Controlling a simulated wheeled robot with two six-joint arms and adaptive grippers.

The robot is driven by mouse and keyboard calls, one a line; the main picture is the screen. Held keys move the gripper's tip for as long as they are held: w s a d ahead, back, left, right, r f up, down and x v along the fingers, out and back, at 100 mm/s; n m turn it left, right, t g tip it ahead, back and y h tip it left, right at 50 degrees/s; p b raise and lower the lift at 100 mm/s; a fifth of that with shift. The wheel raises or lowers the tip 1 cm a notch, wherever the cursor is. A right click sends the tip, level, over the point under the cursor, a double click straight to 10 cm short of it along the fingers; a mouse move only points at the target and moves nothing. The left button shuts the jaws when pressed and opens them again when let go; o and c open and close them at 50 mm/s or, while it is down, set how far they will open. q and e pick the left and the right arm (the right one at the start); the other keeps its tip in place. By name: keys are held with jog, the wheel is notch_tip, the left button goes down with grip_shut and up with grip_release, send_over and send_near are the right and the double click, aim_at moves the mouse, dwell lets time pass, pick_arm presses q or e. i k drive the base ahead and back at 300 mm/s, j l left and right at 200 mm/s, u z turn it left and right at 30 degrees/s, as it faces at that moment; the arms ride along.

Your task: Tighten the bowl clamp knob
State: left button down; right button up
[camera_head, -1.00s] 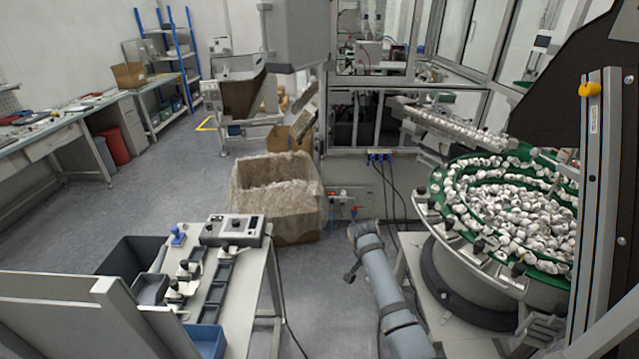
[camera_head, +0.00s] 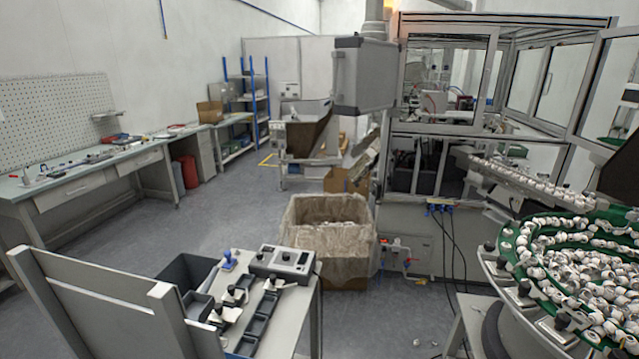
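The vibratory bowl (camera_head: 512,238) with a green inner track stands at the right, filled with white caps, its right side cut off by the frame. Clamps with dark knobs sit along its near left rim. One knob (camera_head: 523,288) is upright on a metal clamp, and another (camera_head: 562,321) sits nearer. I cannot tell which knob is the clamp knob meant, or whether any is loose. Neither of my grippers is in view.
A small table (camera_head: 312,292) with a control box (camera_head: 281,262) and black trays stands at front centre-left, behind a grey panel (camera_head: 90,300). A lined carton (camera_head: 345,277) stands behind it. Floor between table and bowl is mostly clear, with small pale bits (camera_head: 417,342).

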aim_at(489, 246)
jog(key=z, duration=1.85)
jog(key=i+j+u, duration=0.1)
jog(key=u, duration=0.35)
jog(key=i+u, duration=0.2)
jog(key=u, duration=0.25)
jog(key=i+u, duration=0.15)
jog(key=u, duration=0.3)
